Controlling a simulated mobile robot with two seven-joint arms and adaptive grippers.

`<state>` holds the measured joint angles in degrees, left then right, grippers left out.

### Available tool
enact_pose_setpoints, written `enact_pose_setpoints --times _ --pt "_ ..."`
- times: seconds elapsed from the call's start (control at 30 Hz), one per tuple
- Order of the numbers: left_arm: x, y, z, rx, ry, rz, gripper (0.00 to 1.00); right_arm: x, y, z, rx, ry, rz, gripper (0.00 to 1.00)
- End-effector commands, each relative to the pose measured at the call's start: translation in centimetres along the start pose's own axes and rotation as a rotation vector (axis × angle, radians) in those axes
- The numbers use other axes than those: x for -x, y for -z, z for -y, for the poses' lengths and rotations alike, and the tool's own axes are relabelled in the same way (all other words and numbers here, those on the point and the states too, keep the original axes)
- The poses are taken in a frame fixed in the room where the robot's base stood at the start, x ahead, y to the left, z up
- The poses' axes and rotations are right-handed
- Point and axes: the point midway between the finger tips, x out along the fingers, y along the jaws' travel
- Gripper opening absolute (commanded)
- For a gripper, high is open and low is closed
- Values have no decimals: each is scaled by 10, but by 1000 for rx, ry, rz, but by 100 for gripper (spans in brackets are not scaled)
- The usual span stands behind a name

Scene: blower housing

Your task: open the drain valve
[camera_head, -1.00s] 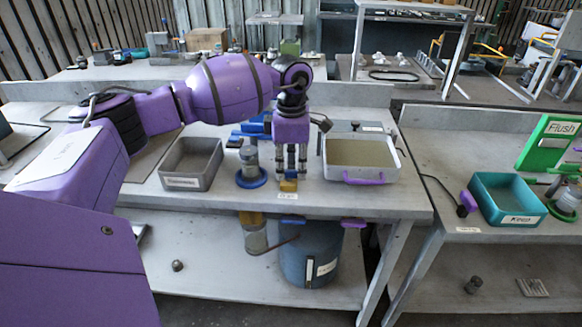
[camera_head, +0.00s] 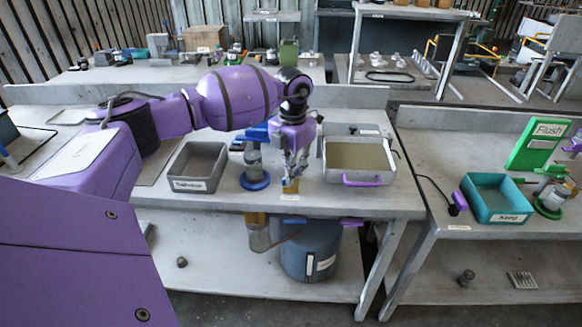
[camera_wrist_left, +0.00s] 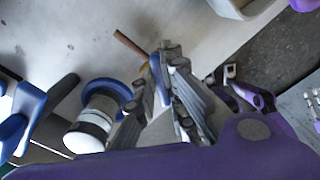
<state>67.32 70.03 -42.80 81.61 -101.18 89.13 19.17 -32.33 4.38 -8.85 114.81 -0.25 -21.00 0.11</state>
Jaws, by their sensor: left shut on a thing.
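The drain valve (camera_head: 290,189) is a small brass-coloured fitting with a blue part at the front edge of the middle bench, just above a small white label (camera_head: 290,197). My left gripper (camera_head: 292,177) reaches down to it from above, with its fingers slanted. It is shut on the blue valve handle, which shows between the fingers in the left wrist view (camera_wrist_left: 157,74). The fingers hide most of the valve body. My right gripper is not clearly visible.
A grey bin (camera_head: 197,184) is further left. A tray with a purple handle (camera_head: 361,181) is close on the right. A blue drum (camera_head: 311,262) stands below.

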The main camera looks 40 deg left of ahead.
Motion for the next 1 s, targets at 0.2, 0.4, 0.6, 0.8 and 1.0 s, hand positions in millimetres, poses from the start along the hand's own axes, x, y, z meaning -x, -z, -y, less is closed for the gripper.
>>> enact_pose_setpoints --times 0.2,0.4,0.6,0.8,1.0 --pt "4 -1 -1 189 1 5 0 9 10 -2 -4 -3 -10 31" --pt "4 0 -2 327 0 4 0 12 13 -2 -5 -3 -11 31" --pt "3 0 -3 418 1 4 0 14 18 0 -5 2 -15 31" --pt "1 0 -3 464 1 3 0 15 21 2 -5 6 -17 31" --pt "0 0 -3 476 0 2 0 15 21 2 -5 7 -16 31"
